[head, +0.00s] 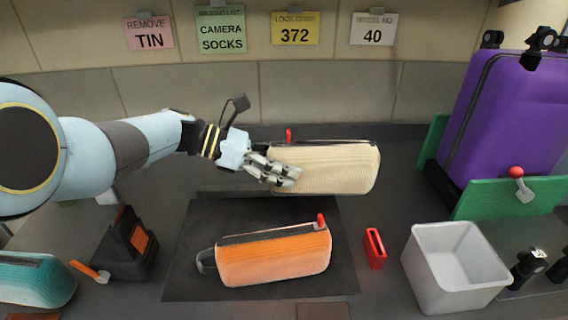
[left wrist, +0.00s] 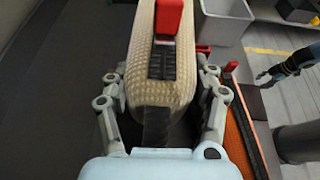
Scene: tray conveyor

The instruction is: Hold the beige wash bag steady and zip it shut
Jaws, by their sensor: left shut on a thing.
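The beige wash bag (head: 335,168) lies at the back of the dark work surface, long side left to right. My left gripper (head: 283,174) is shut on its left end; in the left wrist view its fingers grip both sides of the bag (left wrist: 143,50). A dark zip strip (head: 330,143) runs along the top. A red zip pull (head: 289,135) stands up near the left end, and it also shows in the left wrist view (left wrist: 168,18). How far the zip is open cannot be told. My right gripper (left wrist: 270,76) is at the right of the left wrist view, away from the bag.
An orange bag (head: 275,258) with a red pull lies on a black mat (head: 182,275) in front. A red holder (head: 375,248) and a grey bin (head: 425,278) stand right. A purple suitcase (head: 515,115) stands between green panels. A teal bag (head: 35,282) lies front left.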

